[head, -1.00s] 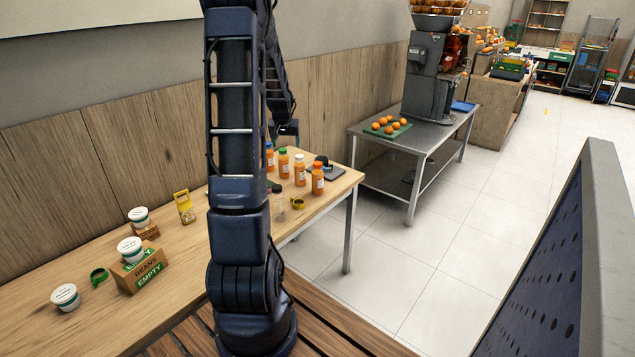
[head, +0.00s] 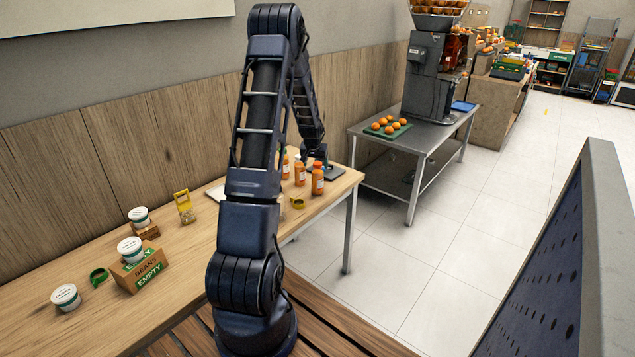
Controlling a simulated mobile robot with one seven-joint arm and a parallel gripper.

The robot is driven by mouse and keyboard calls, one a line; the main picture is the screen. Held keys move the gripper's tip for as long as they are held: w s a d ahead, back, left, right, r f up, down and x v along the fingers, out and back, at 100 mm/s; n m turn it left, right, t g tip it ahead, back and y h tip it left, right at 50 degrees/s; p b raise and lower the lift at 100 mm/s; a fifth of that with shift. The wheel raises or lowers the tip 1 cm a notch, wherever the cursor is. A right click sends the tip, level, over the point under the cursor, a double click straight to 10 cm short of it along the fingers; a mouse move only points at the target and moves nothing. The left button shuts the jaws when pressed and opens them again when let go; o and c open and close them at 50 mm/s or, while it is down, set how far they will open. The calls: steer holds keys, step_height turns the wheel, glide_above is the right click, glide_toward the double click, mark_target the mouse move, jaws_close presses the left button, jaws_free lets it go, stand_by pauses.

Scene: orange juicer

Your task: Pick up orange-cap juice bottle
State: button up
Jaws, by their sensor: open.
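Several orange juice bottles stand upright near the right end of the wooden table. The front right bottle (head: 317,182) has an orange-red cap. Another bottle (head: 300,174) stands just left of it, and a third (head: 285,166) is partly hidden behind my arm. My gripper (head: 317,160) is open, small and dark in the head view, pointing down at the right end of the row. It appears over or just behind the front right bottle; I cannot tell whether it touches a cap.
White tubs and a cardboard box (head: 140,270) are at the left. A metal table (head: 375,147) with oranges and a juicer stands beyond a floor gap.

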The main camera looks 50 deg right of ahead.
mark_target(318, 169)
steer(key=shift+s+d+x, duration=0.1)
steer(key=shift+s+x, duration=0.05)
steer(key=shift+x, duration=1.2)
steer(key=shift+s+d+x, duration=0.1)
steer(key=shift+d+x, duration=0.05)
steer(key=shift+x, duration=1.2)
steer(key=shift+r, duration=0.1)
steer(key=c, duration=1.6)
